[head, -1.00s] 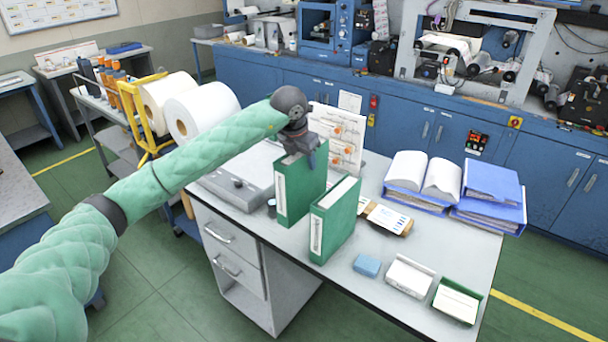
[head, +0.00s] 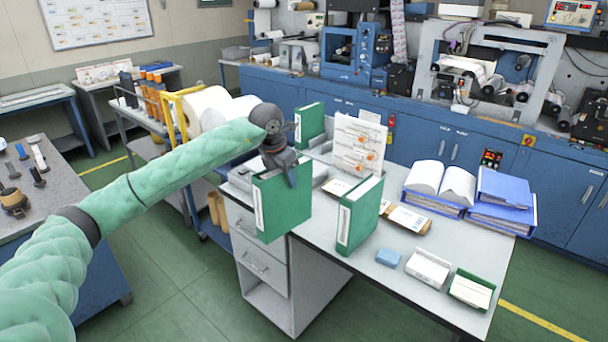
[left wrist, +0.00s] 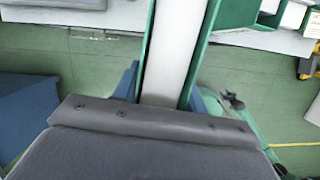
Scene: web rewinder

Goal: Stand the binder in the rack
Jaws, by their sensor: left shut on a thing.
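My left gripper (head: 280,165) is shut on the top edge of a green binder (head: 290,212) with a white spine label. The binder hangs upright over the desk's near left edge, its lower part in front of the drawers. In the left wrist view its green covers and pale pages (left wrist: 172,50) run away from the gripper (left wrist: 163,95). A second green binder (head: 367,212) stands upright on the desk, to the right and apart from the held one. A third green binder-like thing (head: 309,122) stands farther back. I cannot make out a rack for certain. My right gripper is not in view.
The grey desk (head: 345,265) also bears a white board with orange marks (head: 358,145), blue binders (head: 500,200), an open book (head: 440,182), a blue block (head: 388,257) and white card boxes (head: 428,267).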

